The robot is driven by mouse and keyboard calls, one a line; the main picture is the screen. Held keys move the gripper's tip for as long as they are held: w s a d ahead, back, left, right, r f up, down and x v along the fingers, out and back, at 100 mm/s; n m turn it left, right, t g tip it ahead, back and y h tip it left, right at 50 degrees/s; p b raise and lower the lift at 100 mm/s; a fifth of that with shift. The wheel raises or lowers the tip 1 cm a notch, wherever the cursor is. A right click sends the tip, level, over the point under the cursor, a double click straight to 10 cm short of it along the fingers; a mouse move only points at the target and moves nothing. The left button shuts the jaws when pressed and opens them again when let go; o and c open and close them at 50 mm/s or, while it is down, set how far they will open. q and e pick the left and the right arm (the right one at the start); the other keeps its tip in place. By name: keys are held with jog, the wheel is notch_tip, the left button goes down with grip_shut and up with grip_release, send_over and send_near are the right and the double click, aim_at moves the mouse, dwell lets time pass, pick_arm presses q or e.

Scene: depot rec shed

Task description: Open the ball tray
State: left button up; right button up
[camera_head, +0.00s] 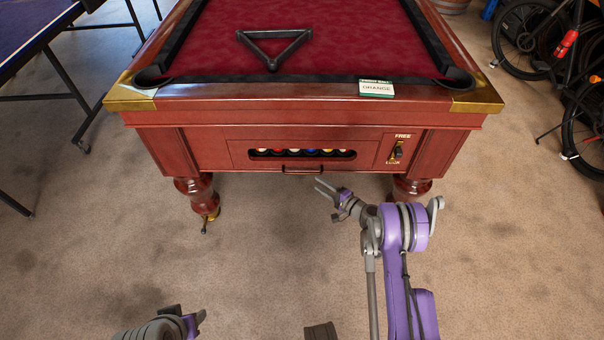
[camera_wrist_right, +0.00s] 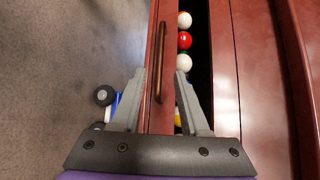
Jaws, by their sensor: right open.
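The ball tray (camera_head: 240,153) is a red-brown wooden front in the end panel of the pool table. It looks flush with the panel, with several coloured balls showing through a dark slot. Its thin dark handle (camera_head: 303,169) is at the lower middle. My right gripper (camera_head: 324,189) is open, just below and right of the handle in the head view. In the right wrist view, the handle (camera_wrist_right: 159,60) runs between the lines of the open fingers (camera_wrist_right: 160,75), mostly ahead of the tips; contact cannot be told.
A FREE/LOCK switch (camera_head: 397,153) is right of the tray; its setting is unclear. A black triangle rack (camera_head: 273,58) and an ORANGE card (camera_head: 376,88) lie on the table. Bicycles (camera_head: 545,40) stand at right, a blue table (camera_head: 28,28) at left.

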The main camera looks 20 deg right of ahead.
aim_at(303, 173)
jog(key=b+x, duration=0.1)
jog(key=x, duration=0.8)
jog(key=shift+w+a+f, duration=0.1)
jog(key=shift+w+a, duration=0.2)
grip_shut()
dwell(1.0)
